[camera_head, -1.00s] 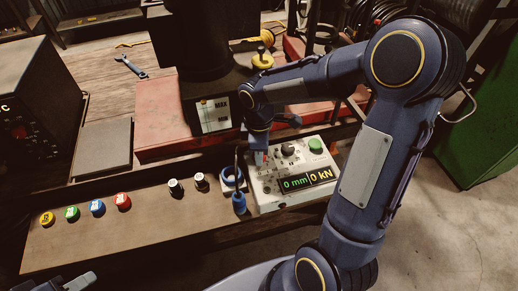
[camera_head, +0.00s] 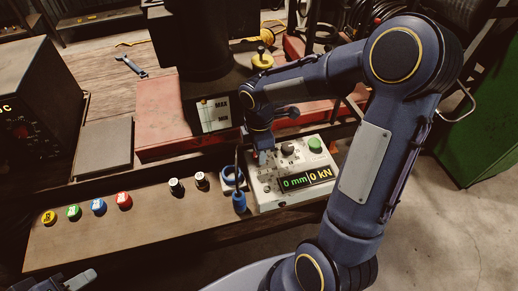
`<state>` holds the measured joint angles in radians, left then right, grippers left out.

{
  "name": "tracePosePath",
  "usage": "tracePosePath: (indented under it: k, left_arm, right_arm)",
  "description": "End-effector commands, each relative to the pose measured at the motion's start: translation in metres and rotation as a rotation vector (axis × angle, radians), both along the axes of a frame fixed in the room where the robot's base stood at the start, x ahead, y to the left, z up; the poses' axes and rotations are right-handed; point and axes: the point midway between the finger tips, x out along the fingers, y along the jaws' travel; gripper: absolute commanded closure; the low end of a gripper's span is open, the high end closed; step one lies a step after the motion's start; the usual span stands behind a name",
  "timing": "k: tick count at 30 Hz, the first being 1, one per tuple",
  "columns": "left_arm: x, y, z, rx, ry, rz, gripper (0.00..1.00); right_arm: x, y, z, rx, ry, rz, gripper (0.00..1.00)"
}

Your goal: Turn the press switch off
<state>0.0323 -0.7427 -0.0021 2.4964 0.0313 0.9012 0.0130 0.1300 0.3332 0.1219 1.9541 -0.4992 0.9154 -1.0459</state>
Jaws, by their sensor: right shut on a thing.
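The white press control box (camera_head: 272,200) sits at the right end of the bench. Its display (camera_head: 308,180) is lit and reads 0 mm and 0 kN. A green button (camera_head: 315,145) and a black knob (camera_head: 288,150) are on its top. My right gripper (camera_head: 263,158) reaches down to the box's back left corner. It is shut on what seems to be the press switch, which its fingers mostly hide; I cannot tell the switch's position. My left gripper (camera_head: 82,281) is at the bottom left edge, apart from everything, and only partly in view.
Yellow, green, blue and red caps (camera_head: 98,206) and two small black-and-white pieces (camera_head: 200,179) stand on the brown bench (camera_head: 150,228). The red press base (camera_head: 160,125) lies behind.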

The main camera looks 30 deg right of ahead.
Motion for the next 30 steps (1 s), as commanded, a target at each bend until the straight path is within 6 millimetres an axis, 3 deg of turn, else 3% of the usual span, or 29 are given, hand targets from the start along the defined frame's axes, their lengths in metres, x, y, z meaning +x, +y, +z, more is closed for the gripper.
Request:
tracePosePath:
  k: [4, 5, 9, 20, 30]
  left_arm:
    - [0.0, 0.0, 0.0, 0.0, 0.0, 0.0, 0.64]
    - [0.0, 0.0, 0.0, 0.0, 0.0, 0.0, 0.64]
    - [0.0, 0.0, 0.0, 0.0, 0.0, 0.0, 0.64]
    - [0.0, 0.0, 0.0, 0.0, 0.0, 0.0, 0.64]
    - [0.0, 0.0, -0.004, 0.0, 0.0, 0.0, 0.64]
  right_arm:
    - [0.001, -0.001, 0.002, -0.002, -0.006, 0.001, 0.89]
    - [0.001, -0.001, 0.002, -0.002, -0.006, 0.001, 0.62]
    - [0.001, 0.0, 0.001, -0.002, -0.004, 0.0, 0.45]
    - [0.001, 0.0, 0.006, -0.001, -0.004, -0.001, 0.45]
    - [0.001, 0.0, 0.061, -0.002, -0.007, -0.001, 0.45]
